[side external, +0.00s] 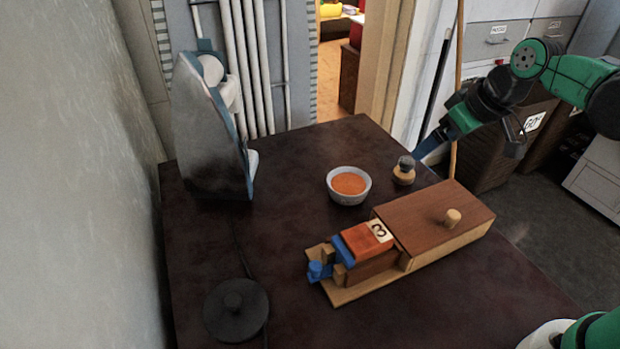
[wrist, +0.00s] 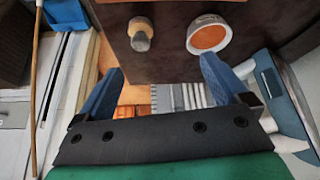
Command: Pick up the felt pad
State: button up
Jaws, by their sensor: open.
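I cannot tell for sure which thing is the felt pad; nothing in either view is plainly one. A small round piece with a dark top and a pale wooden part (side external: 404,171) stands near the table's right edge; the wrist view also shows it (wrist: 141,34). A white bowl with an orange inside (side external: 349,186) is left of it and also shows in the wrist view (wrist: 209,35). My gripper (side external: 421,150) is open and empty, above the table's right edge, near the small piece. Its blue fingers (wrist: 162,64) are wide apart in the wrist view.
A wooden box (side external: 450,225) with a knob lies in front, with a red block marked 3 (side external: 365,240) and blue parts at its left end. A black disc (side external: 236,310) is at front left. A tall iron-shaped object (side external: 210,130) stands at back left.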

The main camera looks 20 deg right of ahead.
aim_at(410, 161)
jog(key=w+d+f, duration=0.1)
jog(key=w+f, duration=0.1)
jog(key=w+d+f+n+g, duration=0.1)
jog(key=w+f, duration=0.1)
jog(key=w+d+f+n+y, duration=0.1)
jog(key=w+f, duration=0.1)
jog(key=shift+d+f, duration=0.1)
jog(key=shift+f, duration=0.2)
jog(key=shift+w+f+n+g, duration=0.2)
jog(key=shift+f+n+g, duration=0.1)
jog(key=shift+f, duration=0.25)
jog(key=shift+x, duration=2.5)
grip_shut()
jog(key=shift+r, duration=0.15)
notch_tip(410, 161, up, 20)
